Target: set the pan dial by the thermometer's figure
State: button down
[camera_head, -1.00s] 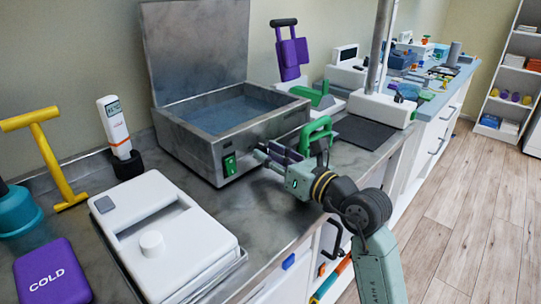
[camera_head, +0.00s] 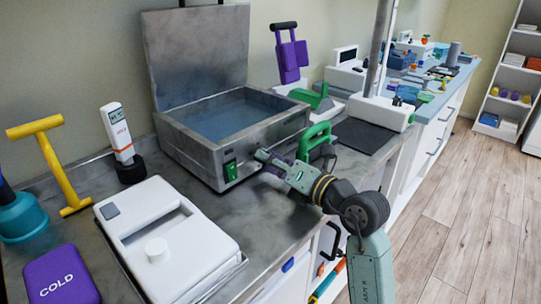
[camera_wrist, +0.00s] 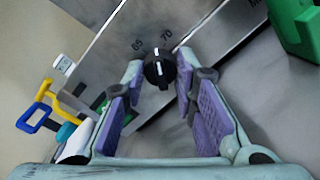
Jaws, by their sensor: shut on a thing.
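The pan (camera_head: 185,150) is a steel bath with clear bluish liquid and a raised lid, standing on the counter. Its black dial (camera_wrist: 158,68) is on the front panel, with the marks 65 and 70 above it. The dial's white line points up between these marks. My gripper (camera_wrist: 159,66) is shut on the dial, one fingertip at each side. In the head view my gripper (camera_head: 261,156) reaches the right part of the panel and hides the dial. The thermometer (camera_head: 118,128) is white with a small display and stands upright in a black base; its figure is too small to read surely.
A green rocker switch (camera_head: 230,170) is left of the dial. A green-handled tool (camera_head: 317,137) stands close right of my gripper. A white box (camera_head: 165,240), a purple COLD pack (camera_head: 62,278) and a yellow T-handle (camera_head: 50,160) occupy the counter's left.

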jog(key=m+p, duration=0.2)
jog(key=m, duration=0.1)
jog(key=shift+r, duration=0.2)
jog(key=shift+f+m+p, duration=0.1)
jog(key=shift+m+p, duration=0.5)
jog(key=shift+m, duration=0.2)
jog(key=c, duration=1.3)
grip_release()
jog(key=v, duration=1.2)
jog(key=shift+d, duration=0.1)
